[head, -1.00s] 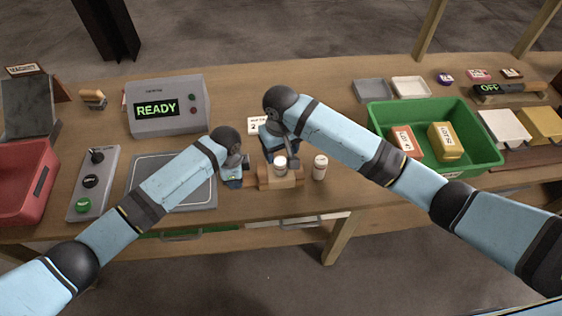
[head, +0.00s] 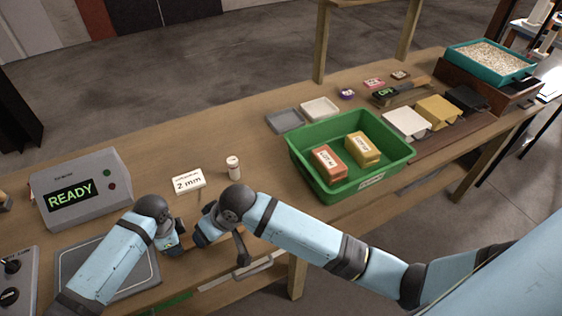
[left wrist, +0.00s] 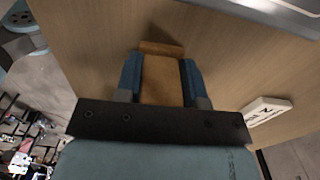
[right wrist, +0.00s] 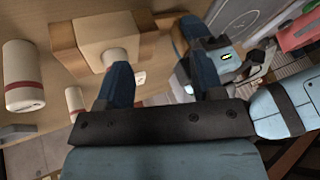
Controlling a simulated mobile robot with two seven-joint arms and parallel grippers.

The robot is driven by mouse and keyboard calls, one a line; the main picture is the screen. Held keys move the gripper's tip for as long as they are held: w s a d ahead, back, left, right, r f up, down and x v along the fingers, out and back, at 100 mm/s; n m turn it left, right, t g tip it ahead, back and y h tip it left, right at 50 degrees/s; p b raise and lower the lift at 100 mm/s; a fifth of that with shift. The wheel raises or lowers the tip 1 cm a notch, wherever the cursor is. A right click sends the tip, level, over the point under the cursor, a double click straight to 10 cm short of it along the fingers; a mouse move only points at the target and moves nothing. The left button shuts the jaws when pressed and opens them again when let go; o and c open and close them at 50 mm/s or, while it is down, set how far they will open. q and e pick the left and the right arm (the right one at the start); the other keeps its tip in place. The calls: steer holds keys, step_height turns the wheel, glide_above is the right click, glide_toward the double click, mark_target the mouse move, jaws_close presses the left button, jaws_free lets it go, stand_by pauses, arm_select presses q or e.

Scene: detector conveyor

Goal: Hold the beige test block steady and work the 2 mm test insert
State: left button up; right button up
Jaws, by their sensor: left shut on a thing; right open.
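The test block shows in the right wrist view as a beige body (right wrist: 100,22) with brown ends; a pale round piece (right wrist: 114,57) protrudes from it. My left gripper (left wrist: 162,68) is shut on its brown part (left wrist: 162,85). In the head view the block is mostly hidden by my grippers, and my left gripper (head: 182,246) is left of my right one. My right gripper (right wrist: 160,70) is open; its left fingertip is close to the round piece, contact unclear. A white cylinder with a red band (head: 233,167) stands apart behind, and also shows in the right wrist view (right wrist: 24,78).
A white "2 mm" card (head: 188,182) lies behind the grippers. A READY display box (head: 84,190) and a grey plate (head: 80,262) are at left. A green bin (head: 345,187) holds a red and a yellow box. Bench behind the card is clear.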

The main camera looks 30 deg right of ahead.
arm_select(q)
steer(key=shift+s+a+f, duration=0.1)
steer(key=shift+a+f, duration=0.1)
steer(key=shift+f, duration=0.05)
arm_select(e)
steer(key=s+d+f+t+h, duration=0.1)
steer(key=s+d+f+t, duration=0.2)
steer(key=s+d+f, duration=0.2)
steer(key=s+d+f+t, duration=0.4)
steer(key=s+d, duration=0.6)
steer(key=s, duration=0.2)
steer(key=shift+d+f+m+h, duration=0.35)
steer(key=shift+f+m+h, duration=0.05)
arm_select(q)
steer(key=o, duration=1.1)
steer(key=shift+d+r, duration=0.1)
steer(key=shift+r, duration=0.1)
